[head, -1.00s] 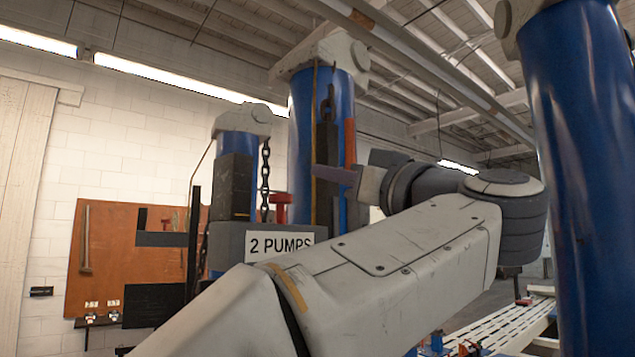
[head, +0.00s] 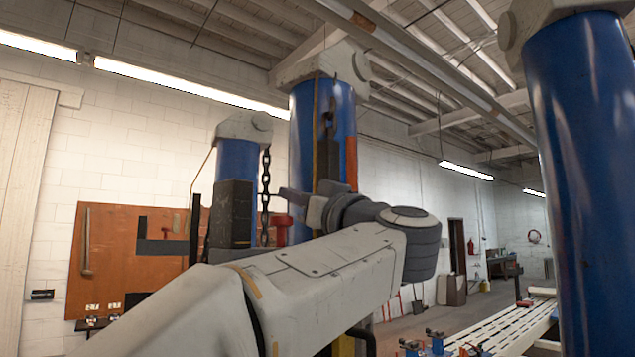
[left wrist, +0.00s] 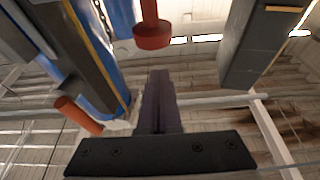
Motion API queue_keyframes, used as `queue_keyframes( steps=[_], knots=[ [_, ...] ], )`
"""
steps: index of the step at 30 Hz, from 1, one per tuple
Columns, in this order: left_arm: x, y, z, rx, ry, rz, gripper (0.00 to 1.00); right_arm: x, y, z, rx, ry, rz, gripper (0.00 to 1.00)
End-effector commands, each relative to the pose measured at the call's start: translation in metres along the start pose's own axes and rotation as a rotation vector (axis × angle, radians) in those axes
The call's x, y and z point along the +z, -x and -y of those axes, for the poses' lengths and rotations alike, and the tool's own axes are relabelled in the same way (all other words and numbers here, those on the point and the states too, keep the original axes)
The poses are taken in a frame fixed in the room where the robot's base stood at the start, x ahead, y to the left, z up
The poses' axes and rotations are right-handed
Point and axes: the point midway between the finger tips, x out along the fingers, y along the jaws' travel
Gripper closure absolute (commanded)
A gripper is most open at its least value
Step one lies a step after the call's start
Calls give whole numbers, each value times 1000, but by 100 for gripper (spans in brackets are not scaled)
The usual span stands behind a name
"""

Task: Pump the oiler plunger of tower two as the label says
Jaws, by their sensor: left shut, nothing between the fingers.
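The red oiler plunger (head: 282,222) stands behind my left arm in the head view, beside the hanging chain of the shorter blue tower (head: 238,158). In the left wrist view the red knob of the plunger (left wrist: 153,38) and its stem show at the top centre. My left gripper (head: 287,192) is shut and empty; its fingertips show close to the upper left of the plunger. In the left wrist view the shut fingers (left wrist: 160,76) point at the knob, with a visible gap. The label on the grey box is hidden behind my left arm. My right gripper is not in view.
A taller blue tower (head: 337,115) stands just behind the gripper, and another blue column (head: 590,190) fills the right side. The dark chain (head: 265,190) and a dark block (head: 232,212) are close to the fingers. A brown tool board (head: 125,240) hangs on the wall.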

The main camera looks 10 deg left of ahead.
Motion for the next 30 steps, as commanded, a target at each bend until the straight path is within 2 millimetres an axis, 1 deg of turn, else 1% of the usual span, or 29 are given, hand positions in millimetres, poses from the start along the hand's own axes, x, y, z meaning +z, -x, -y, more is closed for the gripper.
queue_keyframes(
  steps=[1, 6, 10, 20, 26, 30],
  knots=[
    [7, 3, 1, 1, -1, -1, 100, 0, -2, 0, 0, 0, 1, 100],
    [20, 8, 0, 0, 1, 0, 100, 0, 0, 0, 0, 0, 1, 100],
    [24, 9, 0, 0, 1, 0, 100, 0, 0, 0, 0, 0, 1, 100],
    [25, 10, 0, 0, 2, -1, 100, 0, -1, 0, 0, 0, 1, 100],
    [42, 16, 0, 0, 2, -1, 100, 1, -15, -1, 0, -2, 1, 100],
    [41, 15, 0, -1, 2, 0, 100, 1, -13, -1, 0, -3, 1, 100]
  ],
)
